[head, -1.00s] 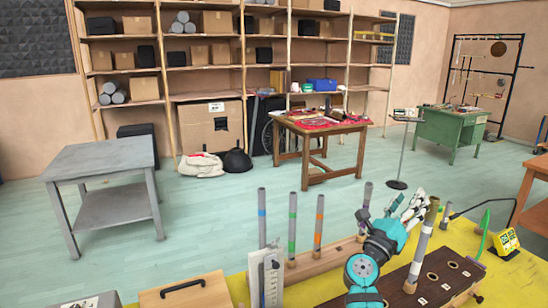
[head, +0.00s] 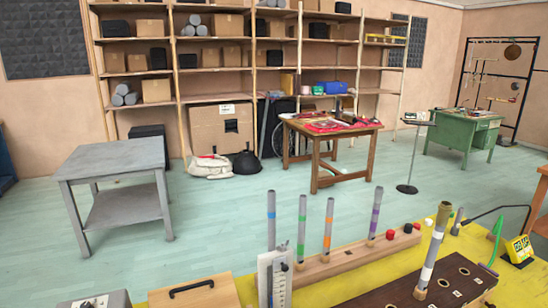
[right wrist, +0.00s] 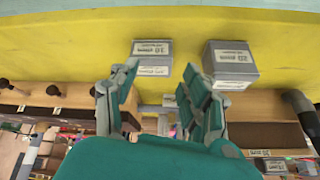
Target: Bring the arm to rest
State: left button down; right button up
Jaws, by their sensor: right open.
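My right gripper (right wrist: 163,88) shows in the right wrist view, its teal-and-grey fingers spread apart. I see nothing held between them. Neither arm shows in the head view, and my left gripper is in no view. In the head view, several grey tubes with coloured bands, such as the orange-banded tube (head: 328,230), stand upright in a wooden rack (head: 345,262). A tube with a white band (head: 429,262) stands slightly tilted in a dark brown board with holes (head: 462,280).
The yellow bench top (head: 410,258) also carries a wooden box with a black handle (head: 195,295), a metal gauge (head: 275,278) and a yellow display (head: 520,250). Two grey labelled blocks (right wrist: 152,62) (right wrist: 230,64) show in the right wrist view. A grey table (head: 115,165) stands beyond open floor.

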jog(key=s+d+n+g+h, duration=0.1)
jog(key=s+d+g, duration=0.15)
jog(key=s, duration=0.45)
jog(key=s+f+g, duration=0.1)
jog(key=s+f, duration=0.1)
jog(key=f, duration=1.4)
jog(key=s+f+g, duration=0.1)
jog(key=s+f, duration=0.1)
jog(key=f, duration=1.4)
jog(key=s+d+f, duration=0.2)
jog(key=s+f, duration=0.9)
jog(key=s, duration=0.2)
jog(key=shift+s+d+n+h, duration=0.3)
jog(key=shift+s+d, duration=0.1)
jog(key=shift+f, duration=0.1)
